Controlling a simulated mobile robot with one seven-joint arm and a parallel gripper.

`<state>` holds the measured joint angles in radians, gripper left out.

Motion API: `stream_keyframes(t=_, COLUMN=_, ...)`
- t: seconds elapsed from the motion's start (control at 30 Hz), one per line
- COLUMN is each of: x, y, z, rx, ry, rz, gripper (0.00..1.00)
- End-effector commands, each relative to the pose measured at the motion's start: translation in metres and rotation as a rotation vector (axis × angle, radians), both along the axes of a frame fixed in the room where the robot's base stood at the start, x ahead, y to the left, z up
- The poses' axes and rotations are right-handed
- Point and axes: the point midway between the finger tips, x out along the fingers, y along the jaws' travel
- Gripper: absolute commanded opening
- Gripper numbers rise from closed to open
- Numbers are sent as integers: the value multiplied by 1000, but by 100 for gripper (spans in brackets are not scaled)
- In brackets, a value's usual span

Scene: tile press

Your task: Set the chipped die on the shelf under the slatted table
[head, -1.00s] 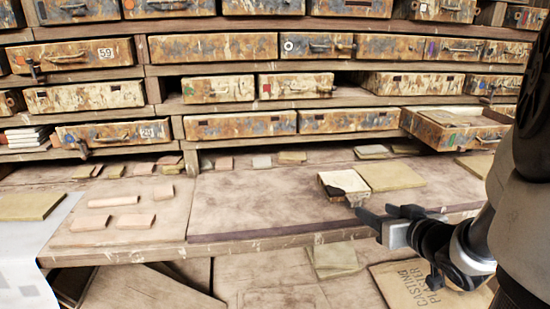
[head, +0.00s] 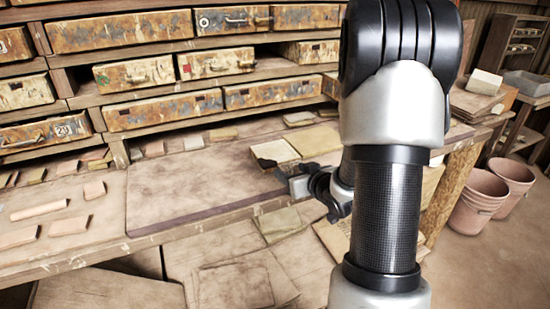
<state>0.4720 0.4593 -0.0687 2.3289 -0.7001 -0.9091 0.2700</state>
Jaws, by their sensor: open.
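A pale block with a dark corner (head: 275,151), which looks like the chipped die, lies on the workbench (head: 190,185) near its front edge. It sits against a flat olive tile (head: 315,139). My gripper (head: 281,174) is open and empty at the block's near side, close to its dark corner. I cannot tell whether the fingers touch it. My arm covers the bench to the right of the tile. I cannot make out a slatted table or its lower shelf for certain; a small table stands partly in view at the far right.
Drawers (head: 150,110) fill the rack behind the bench. Small tiles (head: 40,211) lie on the left of the bench. Boards (head: 240,280) lie below the front edge. Two pink buckets (head: 478,200) stand on the floor at right. A grey tray (head: 528,84) is behind them.

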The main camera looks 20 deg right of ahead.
Motion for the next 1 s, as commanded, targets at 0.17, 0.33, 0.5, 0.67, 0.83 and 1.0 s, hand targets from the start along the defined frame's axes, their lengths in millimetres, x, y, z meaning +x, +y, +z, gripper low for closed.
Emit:
stream_keyframes(t=0.17, x=23, y=0, z=-11, rx=0, ry=0, rz=1, gripper=53)
stream_keyframes(t=0.33, x=29, y=0, z=-13, rx=0, ry=0, rz=0, gripper=53)
stream_keyframes(t=0.5, x=29, y=0, z=-12, rx=0, ry=0, rz=0, gripper=50)
stream_keyframes(t=0.67, x=29, y=0, z=-12, rx=0, ry=0, rz=0, gripper=23)
stream_keyframes(t=0.83, x=29, y=0, z=-12, rx=0, ry=0, rz=0, gripper=0)
stream_keyframes(t=1.0, x=30, y=0, z=-10, rx=-1, ry=-5, rz=0, gripper=0)
